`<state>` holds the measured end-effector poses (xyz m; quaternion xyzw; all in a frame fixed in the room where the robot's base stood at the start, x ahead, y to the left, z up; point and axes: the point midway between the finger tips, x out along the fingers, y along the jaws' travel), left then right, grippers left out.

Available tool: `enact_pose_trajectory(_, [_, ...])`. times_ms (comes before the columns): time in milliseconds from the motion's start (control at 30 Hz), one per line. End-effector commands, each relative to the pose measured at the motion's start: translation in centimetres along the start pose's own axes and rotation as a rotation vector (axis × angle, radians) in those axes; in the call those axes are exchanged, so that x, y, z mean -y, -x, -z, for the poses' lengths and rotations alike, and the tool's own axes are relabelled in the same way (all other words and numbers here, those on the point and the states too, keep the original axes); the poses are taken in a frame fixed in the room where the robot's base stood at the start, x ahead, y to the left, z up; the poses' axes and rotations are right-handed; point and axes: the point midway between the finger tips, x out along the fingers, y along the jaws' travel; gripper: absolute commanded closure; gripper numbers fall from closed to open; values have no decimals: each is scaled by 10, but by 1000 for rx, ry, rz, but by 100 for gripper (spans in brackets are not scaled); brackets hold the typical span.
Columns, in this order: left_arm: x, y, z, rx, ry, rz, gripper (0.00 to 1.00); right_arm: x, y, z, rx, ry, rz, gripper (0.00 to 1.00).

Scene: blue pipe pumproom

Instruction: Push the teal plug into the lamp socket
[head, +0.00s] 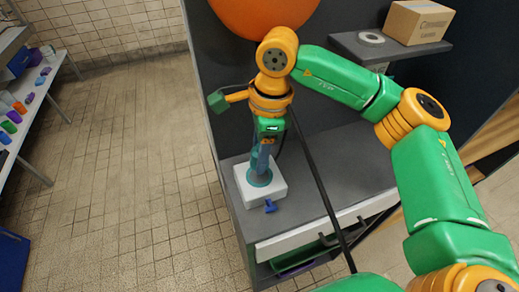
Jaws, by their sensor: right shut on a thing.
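My right gripper (262,162) points down over a white block (277,190) at the counter's left end. It is shut on a teal piece (260,178), which looks like the teal plug, standing roughly upright at the top of the block. The fingers hide much of the plug. I cannot tell how deep it sits or make out the socket opening, which seems to be in the white block. A small blue part (270,206) sticks out at the block's front. My left gripper is not in view.
The grey counter (335,170) is clear right of the block. A thin black bar or cable (320,185) crosses in front. A large orange dome (262,12) hangs above. A shelf at upper right holds a cardboard box (418,22) and a grey ring (371,38). Tiled floor lies left.

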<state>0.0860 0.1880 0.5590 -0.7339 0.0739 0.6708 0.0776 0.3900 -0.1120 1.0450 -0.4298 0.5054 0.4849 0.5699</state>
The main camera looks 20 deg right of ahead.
Motion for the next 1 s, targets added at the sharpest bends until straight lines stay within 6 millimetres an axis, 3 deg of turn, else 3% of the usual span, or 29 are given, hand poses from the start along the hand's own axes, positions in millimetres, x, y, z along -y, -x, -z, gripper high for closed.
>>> enact_pose_trajectory(100, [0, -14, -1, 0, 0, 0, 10, 0, -17, 2, 0, 0, 0, 99])
enact_pose_trajectory(333, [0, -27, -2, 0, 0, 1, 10, 0, -34, 4, 1, 0, 1, 99])
enact_pose_trajectory(1000, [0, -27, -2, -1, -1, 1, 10, 0, -34, 4, 1, 0, 1, 99])
